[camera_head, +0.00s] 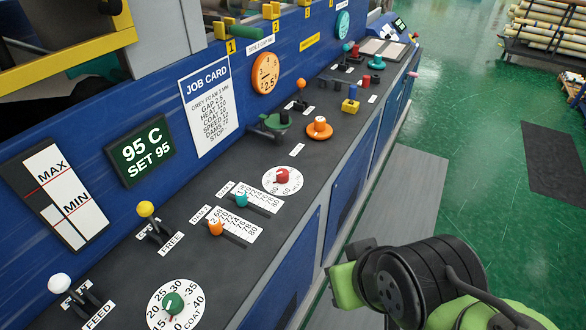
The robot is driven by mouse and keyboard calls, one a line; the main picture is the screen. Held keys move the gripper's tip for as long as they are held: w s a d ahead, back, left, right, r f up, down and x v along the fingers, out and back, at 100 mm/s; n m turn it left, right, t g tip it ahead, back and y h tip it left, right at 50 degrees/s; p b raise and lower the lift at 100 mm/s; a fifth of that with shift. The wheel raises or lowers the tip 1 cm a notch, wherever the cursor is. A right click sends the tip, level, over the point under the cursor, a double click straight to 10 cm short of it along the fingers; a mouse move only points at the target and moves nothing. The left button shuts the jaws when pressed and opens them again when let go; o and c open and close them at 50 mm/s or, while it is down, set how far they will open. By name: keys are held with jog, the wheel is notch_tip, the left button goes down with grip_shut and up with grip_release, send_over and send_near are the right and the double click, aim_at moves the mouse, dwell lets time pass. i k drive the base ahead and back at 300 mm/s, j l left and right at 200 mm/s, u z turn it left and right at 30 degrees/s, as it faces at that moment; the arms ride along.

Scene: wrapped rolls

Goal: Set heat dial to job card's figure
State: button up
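The job card (208,103) is a white sheet on the blue panel. Its small print seems to read heat 120. A dark display (140,151) to its left reads 95 C, SET 95. A round white dial with a red knob (282,177) lies flat on the dark console; its label is too small to read, so I cannot tell for sure that it is the heat dial. My gripper (346,284) is at the lower right, over the floor beside the console, apart from every control. Its fingers are not clear enough to show whether they are open.
A dial marked COAT with a green knob (173,304) is at the front. Orange (215,228) and teal (241,200) sliders sit near the red knob. Yellow (146,209) and white-topped (59,284) levers stand left.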

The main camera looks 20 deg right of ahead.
aim_at(283, 174)
jog(key=i+l+u, duration=0.25)
jog(key=l+u, duration=0.2)
jog(key=i+l+u, duration=0.25)
jog(key=l, duration=0.2)
jog(key=l+u, duration=0.2)
jog(key=l, duration=0.15)
